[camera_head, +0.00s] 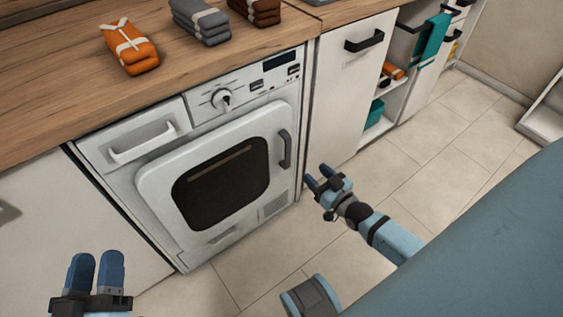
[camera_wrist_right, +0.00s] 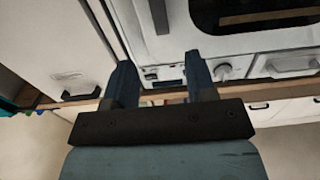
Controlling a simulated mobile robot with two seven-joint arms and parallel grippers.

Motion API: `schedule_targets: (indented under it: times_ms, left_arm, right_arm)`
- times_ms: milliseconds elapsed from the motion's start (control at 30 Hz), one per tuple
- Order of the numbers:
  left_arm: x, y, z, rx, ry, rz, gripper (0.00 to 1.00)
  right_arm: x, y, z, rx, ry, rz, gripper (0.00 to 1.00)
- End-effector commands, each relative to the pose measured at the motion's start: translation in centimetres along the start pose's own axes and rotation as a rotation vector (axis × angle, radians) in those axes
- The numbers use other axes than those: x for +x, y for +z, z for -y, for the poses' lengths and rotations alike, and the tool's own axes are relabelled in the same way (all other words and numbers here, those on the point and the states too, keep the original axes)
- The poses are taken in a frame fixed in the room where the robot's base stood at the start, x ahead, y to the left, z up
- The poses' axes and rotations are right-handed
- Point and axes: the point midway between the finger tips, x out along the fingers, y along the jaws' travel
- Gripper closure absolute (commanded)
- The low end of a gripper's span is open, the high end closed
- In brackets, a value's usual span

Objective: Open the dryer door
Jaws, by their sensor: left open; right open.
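The dryer (camera_head: 120,180) is a white front-loading machine under the wooden counter. Its door (camera_head: 157,180) looks shut and has a dark window and a dark vertical handle (camera_head: 285,149) on its right side. My right gripper (camera_head: 317,179) is open and empty, in front of the dryer's right edge, a little right of and below the handle, apart from it. In the right wrist view the open fingers (camera_wrist_right: 160,75) point at the machine, which appears upside down, with the door handle (camera_wrist_right: 159,16) beyond them. My left gripper (camera_head: 96,262) is open and empty at the lower left.
Folded orange (camera_head: 130,50), grey (camera_head: 200,22) and brown cloth bundles lie on the wooden counter (camera_head: 60,75). A white cabinet (camera_head: 345,95) with a black handle stands right of the dryer, then open shelves and a teal towel (camera_head: 431,40). The tiled floor in front is clear.

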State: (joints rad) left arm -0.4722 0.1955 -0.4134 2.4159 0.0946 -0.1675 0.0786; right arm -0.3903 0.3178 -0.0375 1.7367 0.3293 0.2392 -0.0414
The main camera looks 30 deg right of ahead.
Motion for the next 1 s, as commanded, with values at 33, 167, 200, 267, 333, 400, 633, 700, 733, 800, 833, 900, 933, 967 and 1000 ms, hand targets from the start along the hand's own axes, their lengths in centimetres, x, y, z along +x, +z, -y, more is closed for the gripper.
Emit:
schedule_targets:
  times_ms: [33, 167, 200, 267, 333, 400, 633, 700, 733, 800, 833, 900, 933, 967, 1000]
  left_arm:
    - [0.0, 0.1, 0.0, -0.002, 0.003, -0.005, 0.57]
    - [0.0, 0.0, -0.1, -0.005, 0.009, -0.012, 0.57]
    - [0.0, 0.1, -0.2, -0.006, 0.012, -0.015, 0.57]
    - [0.0, 0.1, -0.3, -0.009, 0.017, -0.02, 0.57]
    - [0.0, 0.8, -0.2, -0.011, 0.018, -0.002, 0.57]
    - [-0.1, 1.5, 0.0, -0.013, 0.019, 0.021, 0.57]
    - [-0.2, 3.6, 0.3, -0.015, 0.024, 0.093, 0.57]
    - [-0.2, 4.1, 0.3, -0.016, 0.025, 0.111, 0.57]
    - [-0.2, 4.2, 0.4, -0.017, 0.026, 0.117, 0.57]
    - [-0.3, 4.6, 0.4, -0.017, 0.027, 0.131, 0.57]
    - [-0.3, 4.7, 0.4, -0.017, 0.027, 0.135, 0.57]
    - [-0.3, 4.8, 0.4, -0.017, 0.028, 0.142, 0.57]
    - [-0.3, 4.9, 0.5, -0.017, 0.028, 0.144, 0.57]
    - [-0.3, 4.9, 0.5, -0.017, 0.028, 0.146, 0.57]
    - [-0.3, 5.0, 0.5, -0.017, 0.028, 0.148, 0.57]
  right_arm:
    - [0.2, 0.2, -0.1, 0.0, 0.001, -0.004, 0.49]
    - [1.3, 0.1, -0.2, 0.0, 0.002, -0.009, 0.49]
    - [1.9, 0.1, -0.2, 0.0, 0.002, -0.008, 0.49]
    - [3.0, 0.1, -0.1, 0.0, 0.001, -0.009, 0.49]
    - [4.5, 0.2, -0.1, 0.0, 0.001, -0.009, 0.49]
    - [6.0, 0.2, -0.1, 0.0, 0.001, -0.009, 0.49]
    - [10.7, 0.2, -0.1, 0.001, 0.002, -0.008, 0.49]
    - [11.7, 0.2, -0.1, 0.001, 0.001, -0.006, 0.49]
    - [12.1, 0.1, -0.1, 0.001, 0.001, -0.006, 0.49]
    - [12.9, 0.1, -0.1, 0.001, 0.001, -0.006, 0.49]
    - [13.1, 0.1, -0.1, 0.001, 0.001, -0.006, 0.49]
    - [13.6, 0.1, -0.1, 0.0, 0.001, -0.005, 0.49]
    - [13.7, 0.1, -0.1, 0.0, 0.001, -0.004, 0.49]
    - [13.8, 0.1, -0.1, 0.0, 0.001, -0.004, 0.49]
    - [13.8, 0.0, -0.1, 0.0, 0.001, -0.004, 0.49]
